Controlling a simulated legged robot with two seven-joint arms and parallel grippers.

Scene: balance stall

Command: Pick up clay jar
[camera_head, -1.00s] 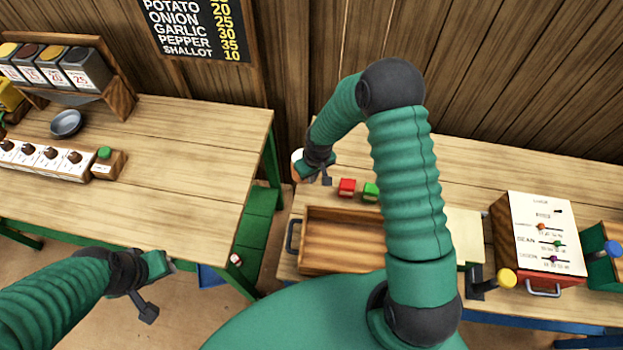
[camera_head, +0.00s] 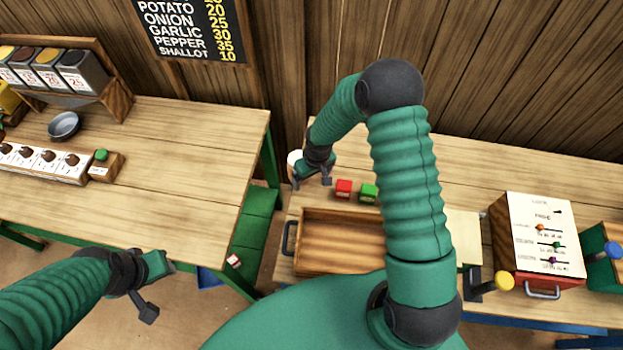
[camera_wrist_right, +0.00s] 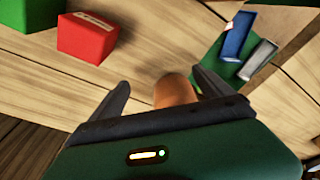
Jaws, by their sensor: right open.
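The clay jar (camera_wrist_right: 175,92) shows as an orange-brown rounded shape between the fingers of my right gripper (camera_wrist_right: 161,82) in the right wrist view. The fingers are apart, one on each side of it, and I cannot tell whether they touch it. In the head view my right gripper (camera_head: 311,181) is at the left end of the right table, with a pale part of what looks like the jar (camera_head: 294,159) just behind it. The rest is hidden by the gripper. My left gripper (camera_head: 158,288) is low at the left, away from the jar; its jaw opening is unclear.
A red block (camera_head: 343,188) and a green block (camera_head: 368,193) stand right of my right gripper. A wooden tray (camera_head: 340,213) lies in front of them. A slider box (camera_head: 540,235) stands far right. The left table (camera_head: 190,180) has clear room; a gap separates the tables.

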